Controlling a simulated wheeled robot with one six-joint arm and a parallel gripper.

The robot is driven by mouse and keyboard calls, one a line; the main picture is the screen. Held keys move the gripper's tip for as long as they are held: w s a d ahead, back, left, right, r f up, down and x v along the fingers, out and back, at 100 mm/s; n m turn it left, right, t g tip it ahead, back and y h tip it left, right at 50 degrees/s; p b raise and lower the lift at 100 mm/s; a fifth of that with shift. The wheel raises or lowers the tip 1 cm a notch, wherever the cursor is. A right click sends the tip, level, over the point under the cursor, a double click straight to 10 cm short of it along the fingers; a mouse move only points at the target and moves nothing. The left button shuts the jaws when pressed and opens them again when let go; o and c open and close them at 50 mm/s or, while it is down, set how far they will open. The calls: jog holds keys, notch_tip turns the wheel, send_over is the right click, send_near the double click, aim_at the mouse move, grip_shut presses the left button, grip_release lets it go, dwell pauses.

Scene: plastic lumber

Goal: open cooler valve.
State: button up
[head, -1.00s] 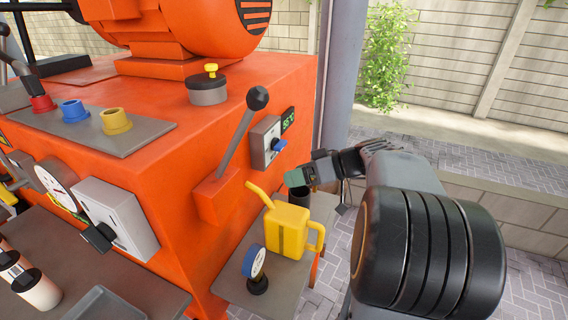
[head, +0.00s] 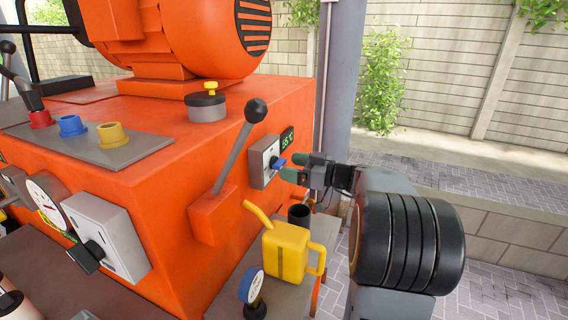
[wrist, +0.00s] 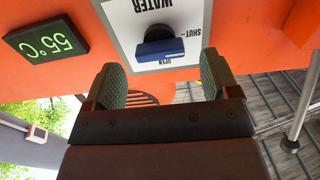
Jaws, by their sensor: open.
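The cooler valve is a blue handle (head: 279,163) on a pale plate (head: 262,152) on the orange machine's side. My gripper (head: 302,168) is open and empty just right of the handle in the head view. In the wrist view its green-grey fingertips (wrist: 158,64) stand on either side of the handle, seemingly just short of it, with no contact visible.
A green 55°C display (head: 287,141) sits beside the plate. A grey lever with a black ball (head: 257,110) rises to the left. A yellow watering can (head: 285,252), a dark cup (head: 299,214) and a blue gauge (head: 251,286) stand on a shelf below.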

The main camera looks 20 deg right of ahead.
aim_at(283, 164)
jog(key=shift+x, duration=1.5)
jog(key=c, duration=0.9)
